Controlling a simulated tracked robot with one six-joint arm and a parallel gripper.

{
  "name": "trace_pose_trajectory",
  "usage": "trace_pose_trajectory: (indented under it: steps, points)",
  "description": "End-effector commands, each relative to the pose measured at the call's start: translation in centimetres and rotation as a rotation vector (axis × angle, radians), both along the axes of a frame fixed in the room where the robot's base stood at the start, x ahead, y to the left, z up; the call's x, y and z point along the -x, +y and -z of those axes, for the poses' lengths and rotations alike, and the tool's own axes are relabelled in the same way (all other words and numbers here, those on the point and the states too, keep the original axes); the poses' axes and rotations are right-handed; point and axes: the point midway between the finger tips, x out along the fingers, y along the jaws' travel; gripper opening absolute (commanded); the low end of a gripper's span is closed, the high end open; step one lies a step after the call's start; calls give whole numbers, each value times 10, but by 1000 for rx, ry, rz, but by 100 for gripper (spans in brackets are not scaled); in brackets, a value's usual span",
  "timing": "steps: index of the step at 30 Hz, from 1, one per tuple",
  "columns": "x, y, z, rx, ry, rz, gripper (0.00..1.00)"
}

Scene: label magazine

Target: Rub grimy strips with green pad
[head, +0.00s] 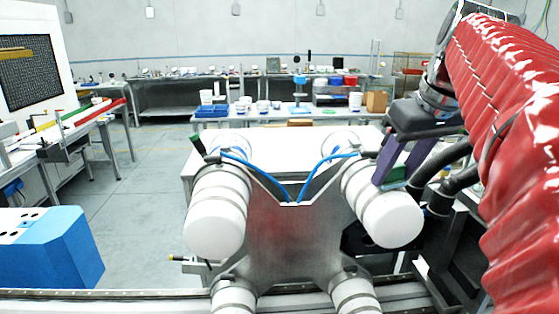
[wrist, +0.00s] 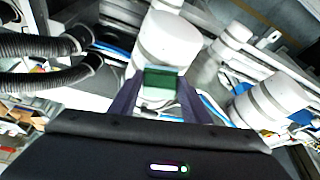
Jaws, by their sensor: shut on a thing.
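My gripper (head: 391,178) comes down at the right in the head view, at the upper right white cylinder (head: 392,222). Its two purple fingers are shut on a green pad (head: 396,173). In the wrist view the green pad (wrist: 163,82) sits between the fingertips, with a white cylinder (wrist: 170,38) just beyond it. I cannot tell whether the pad touches the cylinder. I cannot make out any grimy strips for certain; grey bands ring the white cylinders.
A metal plate (head: 290,230) with white cylinders at its corners and blue hoses (head: 255,170) stands in front. A white table (head: 285,150) is behind it. A blue box (head: 75,245) stands at the left. Black corrugated hoses (head: 455,182) run close right of my gripper.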

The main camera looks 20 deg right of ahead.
Motion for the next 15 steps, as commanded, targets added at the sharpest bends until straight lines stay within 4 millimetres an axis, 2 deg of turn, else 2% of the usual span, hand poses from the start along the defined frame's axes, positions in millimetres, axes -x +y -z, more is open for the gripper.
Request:
trace_pose_trajectory:
  steps: [15]
  points:
    - [-28,-8,3,-6,9,-1,18]
